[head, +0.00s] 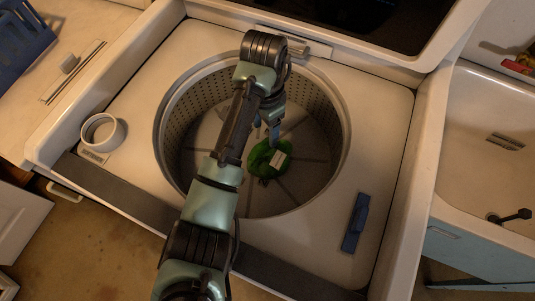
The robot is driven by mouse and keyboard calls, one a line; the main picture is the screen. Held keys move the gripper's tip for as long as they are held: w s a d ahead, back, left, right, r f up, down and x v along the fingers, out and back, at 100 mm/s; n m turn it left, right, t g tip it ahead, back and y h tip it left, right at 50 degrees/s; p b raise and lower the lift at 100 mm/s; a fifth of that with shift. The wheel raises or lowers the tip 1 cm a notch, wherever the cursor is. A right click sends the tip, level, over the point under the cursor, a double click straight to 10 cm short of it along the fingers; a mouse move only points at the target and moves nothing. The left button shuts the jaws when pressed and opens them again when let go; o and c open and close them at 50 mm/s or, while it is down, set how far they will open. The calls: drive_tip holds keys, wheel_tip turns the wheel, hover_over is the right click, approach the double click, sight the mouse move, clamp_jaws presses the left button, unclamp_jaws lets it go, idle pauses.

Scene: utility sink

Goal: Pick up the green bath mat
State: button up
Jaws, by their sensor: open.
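The green bath mat (263,164) lies bunched on the floor of the round metal washer drum, right of the drum's middle, with a pale label-like patch on it. My gripper (271,143) reaches down into the drum, with its blue fingertips just above or at the mat's far edge. It is open; I cannot tell whether it touches the mat. My arm crosses in front of the drum and hides part of its near left side.
The drum rim (346,137) surrounds the gripper. A blue basket (20,42) is at far left and a sink (485,140) at right. The lid stands open behind.

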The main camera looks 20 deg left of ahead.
sight(265, 142)
drive_tip(key=f, duration=0.4)
drive_tip(key=shift+s+d+f, duration=0.15)
drive_tip(key=shift+s+f, duration=0.15)
drive_tip(key=shift+s, duration=0.1)
clamp_jaws()
idle(1.0)
